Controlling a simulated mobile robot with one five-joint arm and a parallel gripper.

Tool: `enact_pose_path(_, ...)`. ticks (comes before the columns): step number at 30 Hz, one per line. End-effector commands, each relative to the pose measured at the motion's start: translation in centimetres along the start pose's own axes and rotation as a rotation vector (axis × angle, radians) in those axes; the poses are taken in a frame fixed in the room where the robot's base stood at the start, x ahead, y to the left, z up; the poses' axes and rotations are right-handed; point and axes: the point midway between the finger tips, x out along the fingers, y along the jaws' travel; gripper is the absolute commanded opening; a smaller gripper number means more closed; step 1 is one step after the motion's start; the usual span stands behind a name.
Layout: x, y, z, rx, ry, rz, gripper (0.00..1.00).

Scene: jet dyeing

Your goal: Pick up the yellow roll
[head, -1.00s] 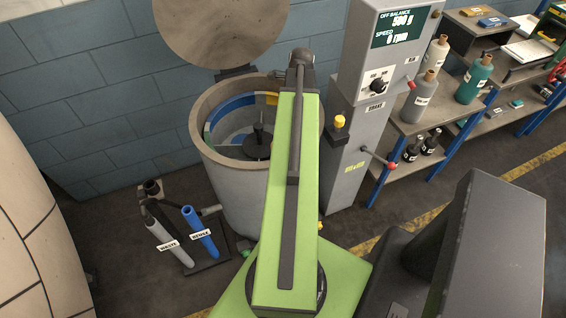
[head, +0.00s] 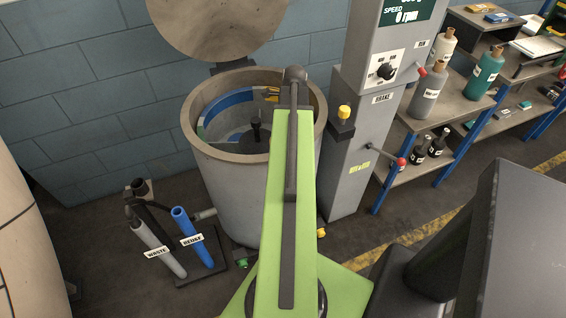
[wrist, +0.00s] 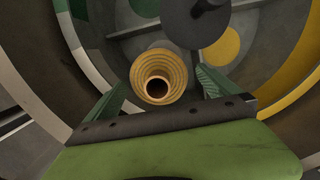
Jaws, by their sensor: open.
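The yellow roll (wrist: 172,72) shows in the wrist view, nearly end-on, with ribbed sides and a dark hole at its near end. My gripper (wrist: 160,82) is open, with one green finger on each side of the roll. I see gaps between the roll and the fingers, and cannot tell whether the fingertips reach alongside it. In the head view my arm extends over the open grey drum (head: 222,172). My gripper and the roll cannot be made out there, behind the arm.
The drum has a raised round lid (head: 215,25), coloured wall sections and a dark central post (head: 256,132). A grey control column (head: 350,150) stands close at its right. Labelled blue (head: 195,238) and grey (head: 158,248) tubes stand at left; a bottle shelf (head: 455,112) is right.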

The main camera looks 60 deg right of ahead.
Motion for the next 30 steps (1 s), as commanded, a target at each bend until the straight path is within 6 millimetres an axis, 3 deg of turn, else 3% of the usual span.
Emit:
enact_pose_path(9, 5.0, 0.4, -0.4, -0.002, 0.0, 0.0, 1.0)
enact_pose_path(17, 5.0, 0.4, -0.3, -0.002, 0.0, 0.0, 1.0)
enact_pose_path(30, 5.0, 0.4, -0.2, -0.002, 0.0, 0.0, 0.45)
